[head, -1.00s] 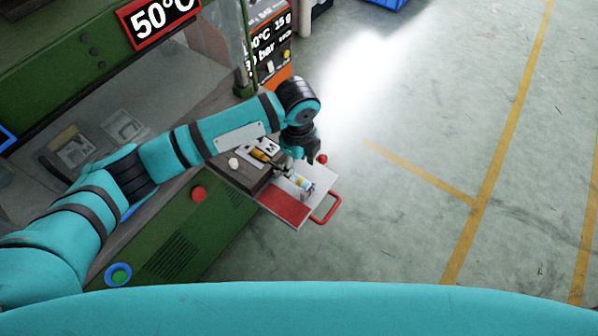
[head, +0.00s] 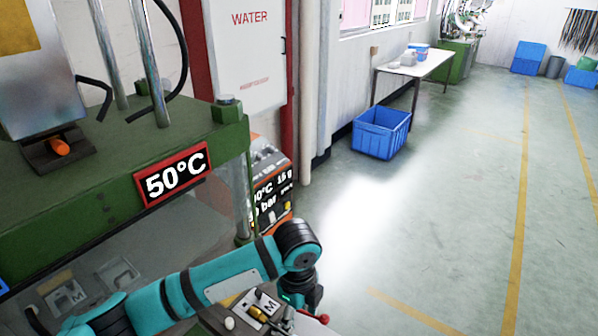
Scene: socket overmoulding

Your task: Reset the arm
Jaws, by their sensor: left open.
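My left arm (head: 215,275) is teal with black joints and reaches across the front of the green machine (head: 140,175). Its wrist bends down at the right, over the machine's front ledge. My left gripper (head: 287,318) is open and points down at the bottom edge of the picture. Its fingertips are small and partly cut off or hidden, beside a small plate with a dark and orange part (head: 258,306). I cannot tell whether they touch anything. My right gripper is not in view.
A 50°C sign (head: 172,174) hangs on the machine. An orange control box (head: 268,188) stands behind the arm. A blue crate (head: 381,132) sits on the floor near a white table (head: 420,65). The floor at the right is clear.

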